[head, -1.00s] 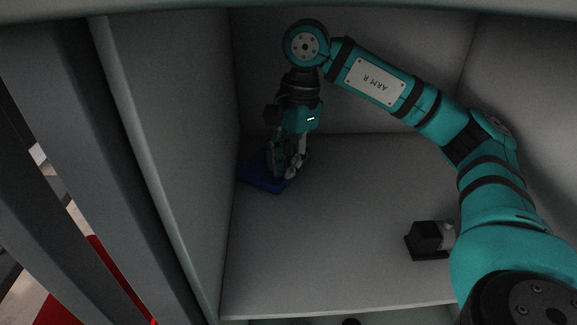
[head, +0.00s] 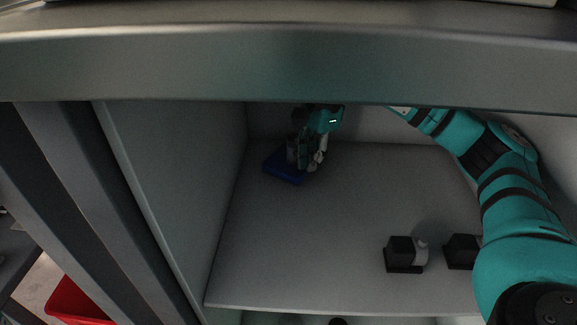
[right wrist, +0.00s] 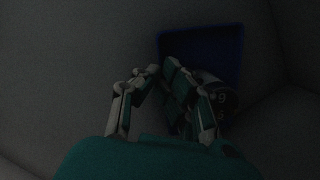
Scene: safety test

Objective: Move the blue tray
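The blue tray (head: 284,171) is at the back left of the shelf compartment, a little off the left wall. My right gripper (head: 308,167) is over its right side, with the upper wrist hidden by the shelf edge above. In the dim right wrist view, the fingers (right wrist: 161,69) are close together at the tray's near-left rim and look shut on it; the tray (right wrist: 232,45) extends beyond them. A dark cylinder with light markings (right wrist: 218,95) is at the tray, partly behind a finger. My left gripper is out of view.
Two black blocks (head: 400,250) (head: 461,249) stand at the front right of the shelf board (head: 310,240); my arm partly covers the right one. A metal edge (head: 290,70) spans the top. A red bin (head: 75,303) is outside at lower left. The middle board is clear.

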